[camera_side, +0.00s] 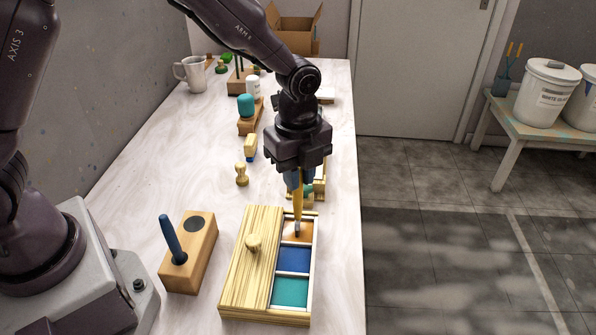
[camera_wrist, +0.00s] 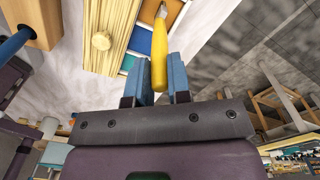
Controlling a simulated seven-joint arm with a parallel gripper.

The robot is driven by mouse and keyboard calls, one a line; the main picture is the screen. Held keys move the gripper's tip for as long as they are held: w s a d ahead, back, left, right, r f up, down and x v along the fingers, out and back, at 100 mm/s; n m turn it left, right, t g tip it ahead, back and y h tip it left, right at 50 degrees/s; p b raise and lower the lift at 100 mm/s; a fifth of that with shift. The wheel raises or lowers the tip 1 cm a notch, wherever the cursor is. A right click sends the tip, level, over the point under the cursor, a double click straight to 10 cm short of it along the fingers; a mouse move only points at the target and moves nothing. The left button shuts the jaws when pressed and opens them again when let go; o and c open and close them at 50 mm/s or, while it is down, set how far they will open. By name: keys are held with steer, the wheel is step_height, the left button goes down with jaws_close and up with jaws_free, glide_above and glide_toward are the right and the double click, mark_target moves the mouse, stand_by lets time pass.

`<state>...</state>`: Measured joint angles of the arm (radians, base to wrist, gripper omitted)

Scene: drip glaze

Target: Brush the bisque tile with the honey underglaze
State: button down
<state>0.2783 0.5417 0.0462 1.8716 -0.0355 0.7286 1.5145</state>
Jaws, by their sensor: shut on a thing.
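My gripper (camera_side: 298,184) is shut on a yellow-handled brush (camera_side: 298,208). The brush hangs nearly upright, tip down, over the orange-brown honey compartment (camera_side: 291,236) of a wooden glaze box (camera_side: 243,287). Its tip appears to be at the glaze, but contact is hard to tell. In the wrist view the yellow handle (camera_wrist: 160,52) sits between the two blue fingers. Blue glaze (camera_side: 293,260) and teal glaze (camera_side: 289,292) fill the other open compartments. I cannot make out the bisque tile; a wooden stand (camera_side: 320,187) is partly hidden behind my gripper.
A knobbed wooden lid (camera_side: 253,243) covers the box's left side. A wooden block (camera_side: 200,258) holds a blue-handled brush (camera_side: 172,239) beside an empty dark hole. Stamps, a sponge-like tool (camera_side: 250,147) and a mug (camera_side: 190,74) stand farther back. The table's left middle is clear.

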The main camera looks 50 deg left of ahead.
steer(key=shift+f, duration=0.55)
stand_by(1.1)
steer(key=shift+r, duration=0.1)
steer(key=shift+r, duration=3.5)
